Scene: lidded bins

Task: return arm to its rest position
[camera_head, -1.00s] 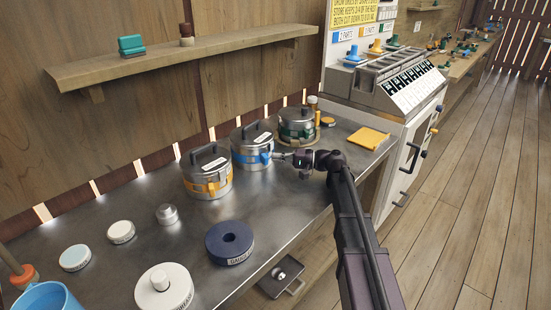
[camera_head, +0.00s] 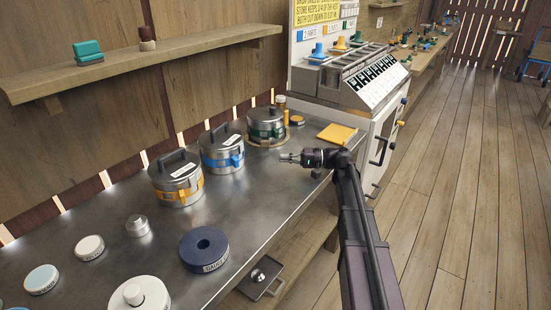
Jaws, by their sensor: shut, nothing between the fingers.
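My gripper (camera_head: 286,157) is shut and empty. It is above the metal bench near its front edge, pointing left, at the end of my dark arm (camera_head: 357,225). The arm reaches up from the lower right of the picture. The blue-banded lidded bin (camera_head: 222,149) stands to the left of the gripper, with a clear gap between them. The green-banded lidded bin (camera_head: 266,126) stands behind and to the left of the gripper. The orange-banded lidded bin (camera_head: 176,179) is farther left. All three bins have their lids on.
The metal bench (camera_head: 262,200) also holds a dark blue ring (camera_head: 204,249), a white round weight (camera_head: 139,297), a small metal weight (camera_head: 138,226) and a yellow pad (camera_head: 337,134). A console with slots (camera_head: 345,80) stands behind. The wooden floor (camera_head: 470,200) at right is clear.

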